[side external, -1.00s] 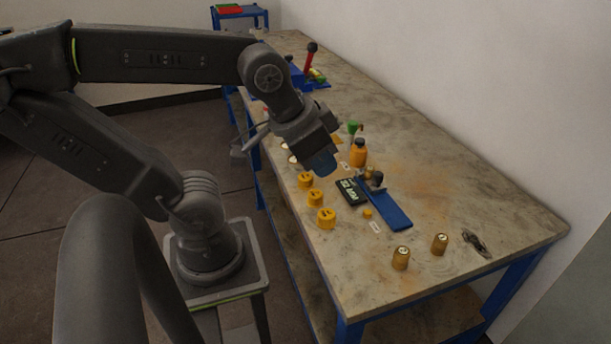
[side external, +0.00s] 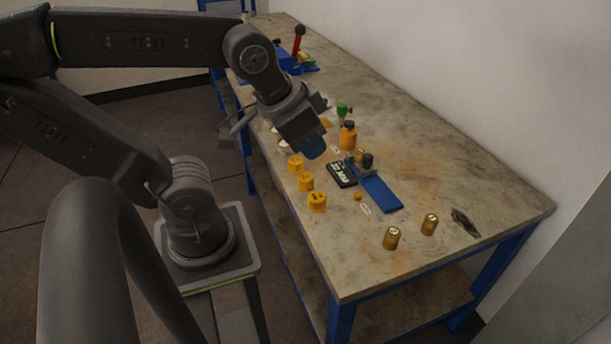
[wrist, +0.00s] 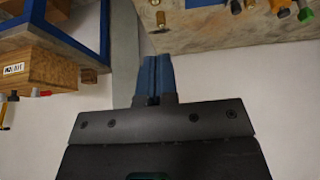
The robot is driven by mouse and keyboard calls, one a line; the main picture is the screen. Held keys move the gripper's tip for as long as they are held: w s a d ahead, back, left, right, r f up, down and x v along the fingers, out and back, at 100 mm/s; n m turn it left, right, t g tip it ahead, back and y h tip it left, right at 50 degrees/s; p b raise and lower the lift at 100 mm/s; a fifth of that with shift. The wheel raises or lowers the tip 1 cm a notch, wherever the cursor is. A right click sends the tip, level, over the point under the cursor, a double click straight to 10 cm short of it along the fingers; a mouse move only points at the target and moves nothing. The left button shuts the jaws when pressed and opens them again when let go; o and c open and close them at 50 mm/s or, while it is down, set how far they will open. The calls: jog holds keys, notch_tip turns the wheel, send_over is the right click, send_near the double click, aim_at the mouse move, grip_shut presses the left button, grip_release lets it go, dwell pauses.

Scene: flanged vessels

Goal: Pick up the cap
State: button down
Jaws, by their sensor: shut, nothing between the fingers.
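Which piece is the cap is not certain. A small yellow piece (side external: 357,196), possibly the cap, lies on the bench beside the blue plate (side external: 382,194). Several yellow round capped pieces stand in a row along the bench's near-left edge, the frontmost one (side external: 317,201) closest to the camera. An orange bottle (side external: 347,136) stands behind the plate. My gripper (side external: 315,150) has blue fingers and hangs above the bench, left of the bottle. In the wrist view its fingers (wrist: 153,78) are together and empty, apart from any object.
Two brass cylinders (side external: 392,238) (side external: 429,224) stand on the right part of the bench (side external: 450,180). A black label block (side external: 341,174) lies left of the plate. A red-handled device (side external: 298,45) is at the back. In the wrist view a wooden box (wrist: 50,68) shows at left.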

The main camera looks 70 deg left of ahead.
jog(key=shift+c, duration=2.3)
grip_release()
jog(key=n+g, duration=0.6)
jog(key=n, duration=1.5)
send_over(306, 176)
jog(key=f, duration=2.3)
jog(key=shift+w+d+f, duration=0.1)
jog(key=shift+d+f, duration=0.05)
jog(key=shift+d, duration=0.15)
jog(key=shift+a+f, duration=0.2)
jog(key=shift+f, duration=2.8)
